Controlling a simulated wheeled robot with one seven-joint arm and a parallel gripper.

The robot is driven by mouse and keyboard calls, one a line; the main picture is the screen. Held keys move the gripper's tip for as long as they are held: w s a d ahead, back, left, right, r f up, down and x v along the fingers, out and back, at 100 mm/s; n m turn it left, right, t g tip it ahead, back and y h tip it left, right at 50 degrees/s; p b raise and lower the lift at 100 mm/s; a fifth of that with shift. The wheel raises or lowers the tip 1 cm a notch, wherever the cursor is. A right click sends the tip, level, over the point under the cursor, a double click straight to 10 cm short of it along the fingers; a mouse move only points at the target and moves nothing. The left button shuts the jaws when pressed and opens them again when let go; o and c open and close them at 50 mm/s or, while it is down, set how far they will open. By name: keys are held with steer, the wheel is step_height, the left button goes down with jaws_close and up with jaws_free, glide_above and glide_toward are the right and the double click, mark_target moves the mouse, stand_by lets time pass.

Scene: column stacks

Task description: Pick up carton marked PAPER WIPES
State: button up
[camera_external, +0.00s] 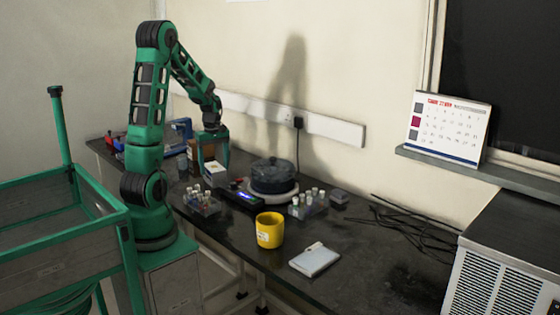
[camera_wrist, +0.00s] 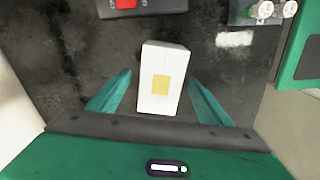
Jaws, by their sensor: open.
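A white carton (camera_wrist: 163,58) with a yellow square on it stands on the dark bench, in the middle of the wrist view. No lettering on it can be read, so I cannot tell whether it is the PAPER WIPES carton. My gripper (camera_wrist: 159,84) is open, with one green finger on each side of the carton and a visible gap on both sides. In the external view the white carton (camera_external: 215,175) shows just below my gripper (camera_external: 214,163), its top partly hidden.
Tube racks (camera_external: 202,204) (camera_external: 307,203) and a round dark-lidded device (camera_external: 272,177) stand close by. A yellow cup (camera_external: 269,230) and a white flat device (camera_external: 315,259) are nearer the front. A red-topped grey item (camera_wrist: 140,6) lies beyond the carton. Cables cover the bench's right.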

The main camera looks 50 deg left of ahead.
mark_target(207, 167)
steer(key=shift+a+f, duration=0.1)
steer(key=shift+f, duration=1.4)
steer(key=c, duration=1.2)
